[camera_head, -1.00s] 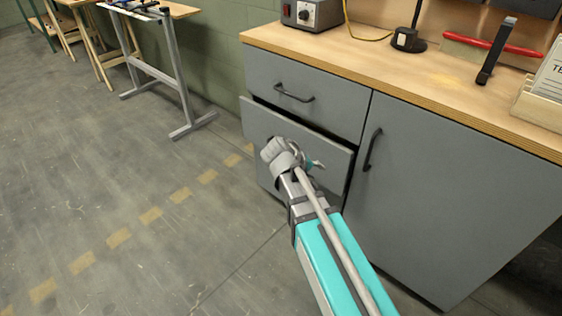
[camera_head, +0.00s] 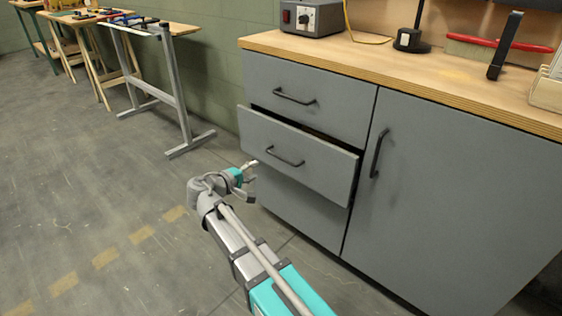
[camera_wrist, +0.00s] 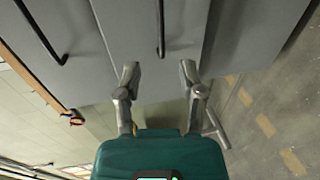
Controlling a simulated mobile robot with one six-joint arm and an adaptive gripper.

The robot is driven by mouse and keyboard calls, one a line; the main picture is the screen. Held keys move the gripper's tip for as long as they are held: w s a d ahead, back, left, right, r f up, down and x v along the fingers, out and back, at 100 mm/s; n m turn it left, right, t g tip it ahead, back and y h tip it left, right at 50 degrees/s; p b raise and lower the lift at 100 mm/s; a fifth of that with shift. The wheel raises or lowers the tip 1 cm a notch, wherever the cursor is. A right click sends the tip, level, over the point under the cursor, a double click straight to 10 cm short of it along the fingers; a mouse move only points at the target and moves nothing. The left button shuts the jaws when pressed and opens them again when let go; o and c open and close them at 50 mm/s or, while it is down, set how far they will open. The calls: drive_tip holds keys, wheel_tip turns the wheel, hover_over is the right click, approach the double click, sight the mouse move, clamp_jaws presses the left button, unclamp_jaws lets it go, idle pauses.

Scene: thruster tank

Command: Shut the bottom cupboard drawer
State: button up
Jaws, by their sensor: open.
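The grey cupboard (camera_head: 455,190) has a shut top drawer (camera_head: 310,95). The drawer (camera_head: 315,170) below it stands partly out, with a dark gap along its top edge and a dark bar handle (camera_head: 285,157). Under it is a grey lower front (camera_head: 300,207), which looks flush; I see no handle on it. My gripper (camera_head: 250,172) is open and empty, just left of the pulled-out drawer's lower left part. In the wrist view my fingers (camera_wrist: 159,72) point at the drawer fronts, with the pulled-out drawer's handle (camera_wrist: 161,28) ahead. Whether they touch is unclear.
A cupboard door (camera_head: 440,170) with a vertical handle is shut on the right. The wooden worktop (camera_head: 420,75) carries a grey box, a lamp base and a red brush. A metal stand (camera_head: 165,95) is at the back left. The floor (camera_head: 90,190) left is clear.

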sight(282, 159)
drive_tip(key=shift+w+d, duration=0.1)
drive_tip(key=shift+b+x, duration=1.4)
drive_tip(key=shift+x, duration=5.4)
clamp_jaws()
